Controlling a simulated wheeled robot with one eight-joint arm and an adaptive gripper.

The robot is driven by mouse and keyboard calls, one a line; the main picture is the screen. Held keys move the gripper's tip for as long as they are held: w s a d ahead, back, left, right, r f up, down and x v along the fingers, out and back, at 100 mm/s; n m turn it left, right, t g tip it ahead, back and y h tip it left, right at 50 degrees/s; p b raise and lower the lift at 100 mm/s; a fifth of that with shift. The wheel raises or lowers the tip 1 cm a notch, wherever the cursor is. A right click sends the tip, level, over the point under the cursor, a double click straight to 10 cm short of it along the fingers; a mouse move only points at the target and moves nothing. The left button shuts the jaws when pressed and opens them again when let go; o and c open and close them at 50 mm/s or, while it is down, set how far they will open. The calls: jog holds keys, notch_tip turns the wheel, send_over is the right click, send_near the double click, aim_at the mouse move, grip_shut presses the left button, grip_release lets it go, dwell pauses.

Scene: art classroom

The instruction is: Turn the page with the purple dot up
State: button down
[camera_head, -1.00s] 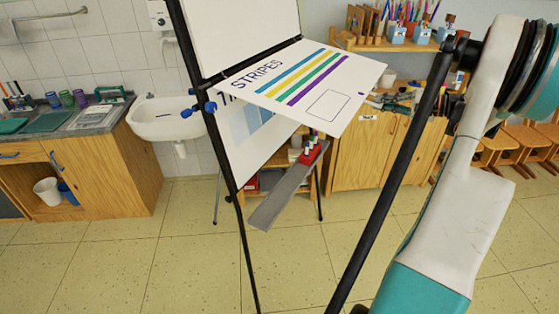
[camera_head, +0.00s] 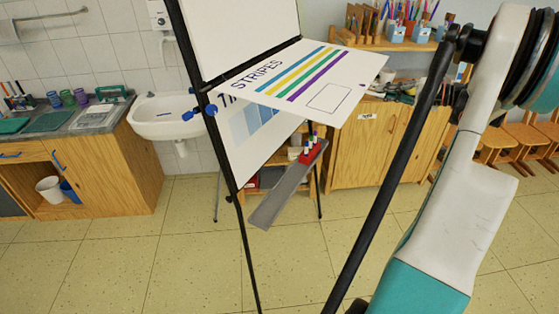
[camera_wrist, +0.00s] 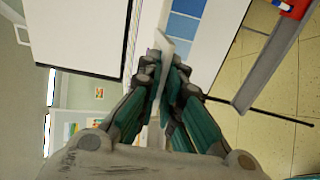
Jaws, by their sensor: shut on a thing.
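The "STRIPES" page (camera_head: 362,66) sticks out from the easel's middle bar, roughly level, with its printed face up in the head view. Its purple dot (camera_head: 362,86) shows near its free right edge, beside an empty outlined box. In the wrist view my gripper (camera_wrist: 168,58) is shut on the page's edge (camera_wrist: 172,46), which shows nearly edge-on between the fingers.
A white upper panel (camera_head: 240,35) stands above the bar. The easel's grey tray (camera_head: 283,194) holds a red marker holder (camera_head: 313,152) below the page. A sink (camera_head: 170,116) is behind at left, a wooden cabinet (camera_head: 375,150) behind at right. The floor in front is clear.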

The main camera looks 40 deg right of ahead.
jog(key=shift+w+a+r+p, duration=0.15)
jog(key=shift+r+p, duration=0.7)
jog(key=shift+r, duration=0.8)
jog(key=shift+w+a+r+p, duration=0.15)
jog(key=shift+r+p, duration=0.65)
jog(key=shift+r, duration=0.85)
jog(key=shift+d, duration=0.1)
notch_tip(320, 180, up, 9)
jog(key=w+p, duration=0.2)
jog(key=p, duration=0.3)
jog(key=shift+a, duration=0.4)
jog(key=shift+r, duration=0.2)
jog(key=w+a+r+p, duration=0.1)
jog(key=w+r+p, duration=0.2)
jog(key=r, duration=0.5)
jog(key=shift+w+a+r+p, duration=0.15)
jog(key=shift+w+r+p, duration=0.1)
jog(key=shift+p, duration=0.6)
